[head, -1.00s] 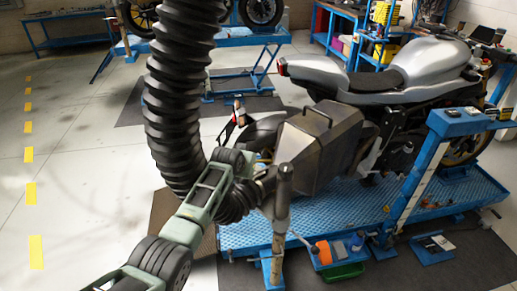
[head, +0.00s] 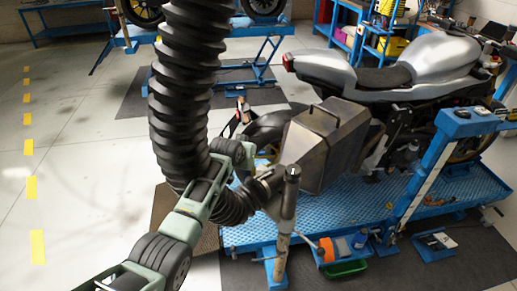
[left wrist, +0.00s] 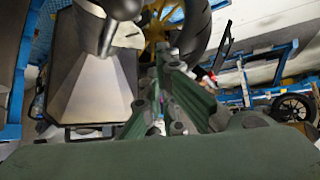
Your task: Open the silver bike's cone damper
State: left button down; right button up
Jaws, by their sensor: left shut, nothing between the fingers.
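The silver bike (head: 435,70) stands on a blue lift at the right in the head view. A grey metal cone (head: 325,140) with a top handle sits behind its tail, joined to a thick black ribbed hose (head: 183,90). The cone also shows at the left of the left wrist view (left wrist: 95,95). In the left wrist view my left gripper (left wrist: 164,65) is shut and empty, beside the cone. I cannot make out the damper's lever or its position. My right gripper is out of view.
The blue lift (head: 400,205) spans the right. A green tray (head: 344,268) lies below its edge. The floor at the left is clear.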

pick_arm(q)
jog(key=s+d+r+b, duration=0.1)
jog(key=s+d+r, duration=0.4)
jog(key=r, duration=0.1)
jog(key=shift+s+r, duration=0.15)
jog(key=shift+r, duration=0.2)
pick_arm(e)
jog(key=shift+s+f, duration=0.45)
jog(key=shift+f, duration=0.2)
pick_arm(q)
jog(key=shift+a, duration=0.1)
